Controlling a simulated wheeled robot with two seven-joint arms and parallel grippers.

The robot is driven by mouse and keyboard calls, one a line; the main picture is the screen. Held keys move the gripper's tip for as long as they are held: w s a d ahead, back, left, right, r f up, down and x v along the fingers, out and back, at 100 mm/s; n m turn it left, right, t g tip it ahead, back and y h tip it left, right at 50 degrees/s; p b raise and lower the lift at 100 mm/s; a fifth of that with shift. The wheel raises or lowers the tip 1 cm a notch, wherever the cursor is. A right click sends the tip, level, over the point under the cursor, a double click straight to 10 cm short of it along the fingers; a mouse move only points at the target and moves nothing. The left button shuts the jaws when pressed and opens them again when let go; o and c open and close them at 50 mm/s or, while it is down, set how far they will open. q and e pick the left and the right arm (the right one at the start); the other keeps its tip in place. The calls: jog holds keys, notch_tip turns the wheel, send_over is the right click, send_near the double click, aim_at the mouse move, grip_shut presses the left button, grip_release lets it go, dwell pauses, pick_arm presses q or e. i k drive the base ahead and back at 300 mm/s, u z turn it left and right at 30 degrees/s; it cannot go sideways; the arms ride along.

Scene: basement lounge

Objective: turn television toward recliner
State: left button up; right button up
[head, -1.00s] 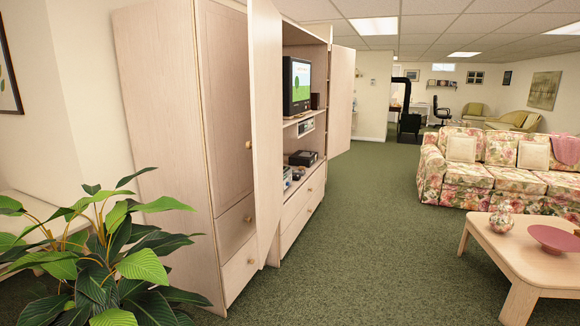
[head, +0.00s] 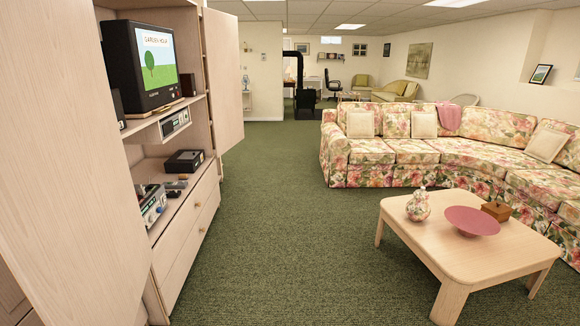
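The television (head: 142,64) is a dark boxy set with a lit screen showing a green tree and some words. It stands on an upper shelf of the pale wood wall unit at the left, and its screen faces right and toward me. The unit's doors are open. No chair that I can clearly tell as the recliner shows; small yellow-green seats (head: 398,90) stand far at the back, too small to tell their kind. Neither of my grippers is in view.
An open door (head: 224,80) juts out beyond the television, and another (head: 75,150) stands nearer. A pale coffee table (head: 415,224) and a floral sectional sofa (head: 390,150) are at the right. Green carpet (head: 270,200) between them and the unit is clear.

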aim_at(140, 59)
jog(key=z, duration=0.05)
jog(key=i, duration=2.2)
jog(key=u, duration=1.1)
jog(key=i, duration=1.3)
jog(key=u, duration=1)
